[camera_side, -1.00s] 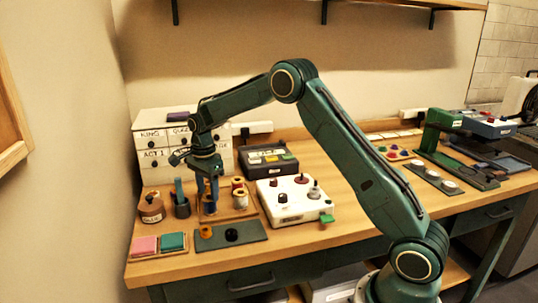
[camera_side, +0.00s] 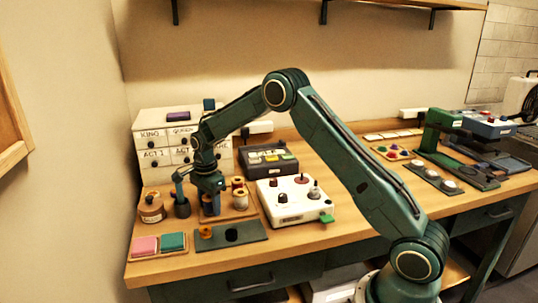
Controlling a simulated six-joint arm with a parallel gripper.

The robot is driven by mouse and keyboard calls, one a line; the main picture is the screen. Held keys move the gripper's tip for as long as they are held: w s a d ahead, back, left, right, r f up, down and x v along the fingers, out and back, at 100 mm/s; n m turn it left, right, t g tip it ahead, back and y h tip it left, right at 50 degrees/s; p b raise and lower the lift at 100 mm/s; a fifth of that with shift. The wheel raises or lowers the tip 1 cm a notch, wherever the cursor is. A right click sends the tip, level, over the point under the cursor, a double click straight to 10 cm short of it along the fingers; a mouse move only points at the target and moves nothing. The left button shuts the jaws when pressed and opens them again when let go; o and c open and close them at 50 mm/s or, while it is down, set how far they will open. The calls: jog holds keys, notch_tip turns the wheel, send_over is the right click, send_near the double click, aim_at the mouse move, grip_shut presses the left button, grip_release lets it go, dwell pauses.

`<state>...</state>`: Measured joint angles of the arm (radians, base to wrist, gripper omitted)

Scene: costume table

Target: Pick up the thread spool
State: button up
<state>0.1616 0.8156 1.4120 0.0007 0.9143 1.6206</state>
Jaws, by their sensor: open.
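Two thread spools stand on a wooden tray (camera_side: 232,216) at the left of the table. One spool with dark red thread (camera_side: 237,183) is at the back, and a tan spool (camera_side: 240,200) is in front of it. My gripper (camera_side: 210,208) points down over the left part of the tray, just left of these spools. Its jaws are open, with the fingers low near the tray. Whether another spool stands between the fingers is hidden by the gripper.
A dark cup (camera_side: 182,208) and a round brown pot (camera_side: 151,209) stand close on the left. A dark plate (camera_side: 248,234) with a round black spot lies in front. A white box with knobs (camera_side: 293,211) is at right. White drawers (camera_side: 152,160) stand behind.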

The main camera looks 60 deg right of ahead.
jog(key=c, duration=0.8)
jog(key=shift+o, duration=0.2)
jog(key=shift+r, duration=0.1)
notch_tip(320, 180, up, 20)
dwell(0.6)
